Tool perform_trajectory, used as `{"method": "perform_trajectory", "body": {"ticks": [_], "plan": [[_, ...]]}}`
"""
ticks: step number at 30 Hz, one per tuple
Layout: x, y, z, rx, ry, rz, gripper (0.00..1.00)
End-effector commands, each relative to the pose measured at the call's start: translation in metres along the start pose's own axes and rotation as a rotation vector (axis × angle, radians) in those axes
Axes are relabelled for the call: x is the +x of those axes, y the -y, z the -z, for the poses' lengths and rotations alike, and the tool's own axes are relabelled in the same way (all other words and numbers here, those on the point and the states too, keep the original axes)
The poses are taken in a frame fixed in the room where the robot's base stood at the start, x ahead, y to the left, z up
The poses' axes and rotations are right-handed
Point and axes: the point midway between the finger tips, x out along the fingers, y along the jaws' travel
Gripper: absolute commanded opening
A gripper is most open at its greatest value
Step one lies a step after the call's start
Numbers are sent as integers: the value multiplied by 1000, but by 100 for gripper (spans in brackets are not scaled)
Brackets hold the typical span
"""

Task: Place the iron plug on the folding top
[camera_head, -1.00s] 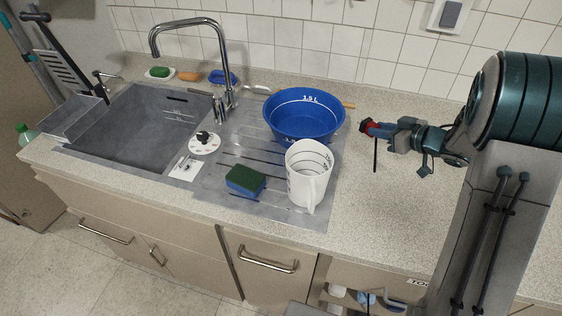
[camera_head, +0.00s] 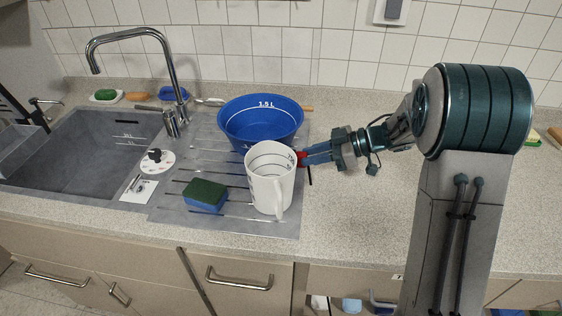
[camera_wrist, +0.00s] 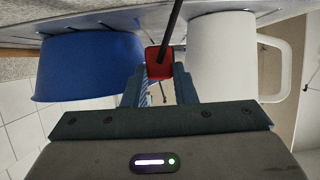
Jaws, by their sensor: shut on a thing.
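My gripper (camera_head: 305,158) is shut on a small red thing, likely the iron plug (camera_head: 301,154), just right of the blue bowl and white jug. In the wrist view the red plug (camera_wrist: 153,60) sits between the fingertips, with a dark cord or rod running from it toward the counter. There it appears between the blue bowl and the white jug; whether it touches either is unclear. I cannot tell which surface is the folding top.
The blue bowl (camera_head: 262,118), white jug (camera_head: 268,185) and green-blue sponge (camera_head: 205,195) stand on the metal drainboard (camera_head: 170,205). The grey sink (camera_head: 80,150) and faucet (camera_head: 175,70) are to the left. The speckled counter (camera_head: 345,215) is clear in front of my arm.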

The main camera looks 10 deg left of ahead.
Motion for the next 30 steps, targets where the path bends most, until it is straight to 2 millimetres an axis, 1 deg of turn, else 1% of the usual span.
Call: {"method": "perform_trajectory", "body": {"ticks": [1,3,6,14,16,18,21,23,30], "plan": [[13,1,7,-2,-1,4,6],[28,1,13,0,0,4,6],[44,0,20,0,0,2,6],[62,0,28,0,0,0,6],[70,0,32,0,-1,1,6],[74,0,16,7,1,0,6],[80,0,2,5,0,0,6],[82,0,-2,3,0,-1,6],[81,0,-2,1,-1,-2,6]]}}
